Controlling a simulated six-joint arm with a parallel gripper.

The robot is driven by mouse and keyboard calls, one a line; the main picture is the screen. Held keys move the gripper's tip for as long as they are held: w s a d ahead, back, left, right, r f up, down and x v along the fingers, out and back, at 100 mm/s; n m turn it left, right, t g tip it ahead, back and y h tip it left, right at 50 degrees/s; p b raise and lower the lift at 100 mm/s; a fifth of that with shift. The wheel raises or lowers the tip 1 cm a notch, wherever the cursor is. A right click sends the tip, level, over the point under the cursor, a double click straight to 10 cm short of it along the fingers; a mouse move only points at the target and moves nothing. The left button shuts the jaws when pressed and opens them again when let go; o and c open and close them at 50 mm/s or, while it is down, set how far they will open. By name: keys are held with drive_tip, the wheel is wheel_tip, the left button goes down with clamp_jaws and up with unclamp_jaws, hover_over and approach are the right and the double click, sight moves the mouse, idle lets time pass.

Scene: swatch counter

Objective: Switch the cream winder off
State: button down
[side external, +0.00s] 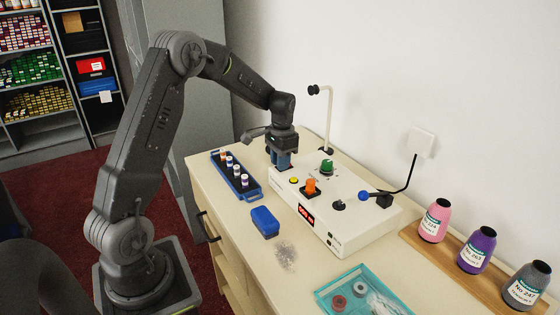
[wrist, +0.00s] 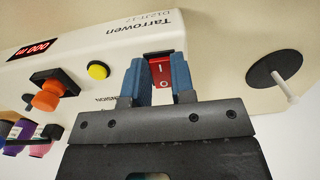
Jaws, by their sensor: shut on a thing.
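The cream winder (side external: 345,232) stands on the counter against the wall. Its front panel also shows in the wrist view (wrist: 75,72), with the name Tarrowen. A red rocker switch (wrist: 160,72) marked I and O sits in a dark frame on it; I cannot tell which side is pressed in. My gripper (side external: 282,163) is lowered to the winder's far left end. In the wrist view my gripper's blue fingers (wrist: 157,80) stand on either side of the switch, shut on it. The side view hides the switch behind my gripper.
A blue vial rack (side external: 254,192), blue box (side external: 265,222) and teal tray (side external: 325,299) lie in front. Yarn cones (side external: 477,249) stand right.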

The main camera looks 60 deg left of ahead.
drive_tip(key=shift+w+r+g, duration=0.1)
drive_tip(key=shift+w+g, duration=0.2)
drive_tip(key=shift+g, duration=0.9)
drive_tip(key=c, duration=1)
unclamp_jaws()
drive_tip(key=shift+o, duration=0.2)
drive_tip(key=v, duration=1.3)
drive_tip(key=shift+r, duration=0.4)
